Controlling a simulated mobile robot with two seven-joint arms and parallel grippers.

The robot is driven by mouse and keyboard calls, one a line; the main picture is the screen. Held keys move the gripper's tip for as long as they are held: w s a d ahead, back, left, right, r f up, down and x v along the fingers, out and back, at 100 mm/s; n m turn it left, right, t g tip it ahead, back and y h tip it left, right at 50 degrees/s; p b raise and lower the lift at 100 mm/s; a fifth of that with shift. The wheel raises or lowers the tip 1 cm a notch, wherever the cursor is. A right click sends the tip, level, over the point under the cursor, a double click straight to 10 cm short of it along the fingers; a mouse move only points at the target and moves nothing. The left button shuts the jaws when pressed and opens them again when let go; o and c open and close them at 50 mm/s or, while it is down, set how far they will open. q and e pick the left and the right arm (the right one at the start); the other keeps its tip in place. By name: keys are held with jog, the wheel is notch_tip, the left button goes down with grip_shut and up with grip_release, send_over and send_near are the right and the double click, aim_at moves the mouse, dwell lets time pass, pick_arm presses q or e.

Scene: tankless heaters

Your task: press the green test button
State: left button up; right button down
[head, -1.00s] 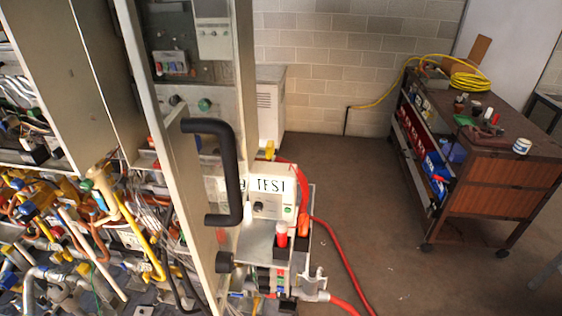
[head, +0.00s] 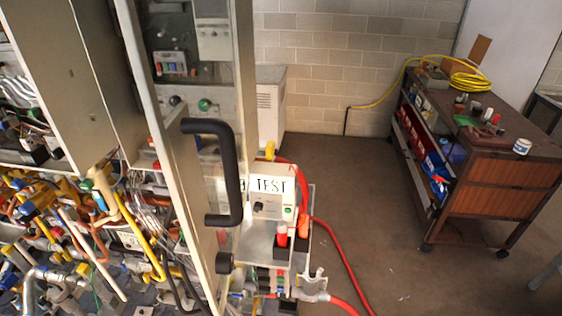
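A white box with a TEST label (head: 271,187) stands behind the open cabinet door, right of the door's black handle (head: 229,170). A small green button (head: 288,213) shows on the box's front face, at the lower right below the label. A dark knob (head: 259,207) sits to its left. The door edge and handle hide the left part of the box. Another green round button (head: 205,105) shows higher up on a grey panel behind the door frame. Neither of my grippers is in view.
Dense pipes and wires (head: 90,230) fill the open cabinet on the left. Red hoses (head: 340,262) run from the box across the floor. A brown wheeled cart (head: 495,185) with a coiled yellow hose (head: 470,82) stands at the right. The brown floor between is mostly clear.

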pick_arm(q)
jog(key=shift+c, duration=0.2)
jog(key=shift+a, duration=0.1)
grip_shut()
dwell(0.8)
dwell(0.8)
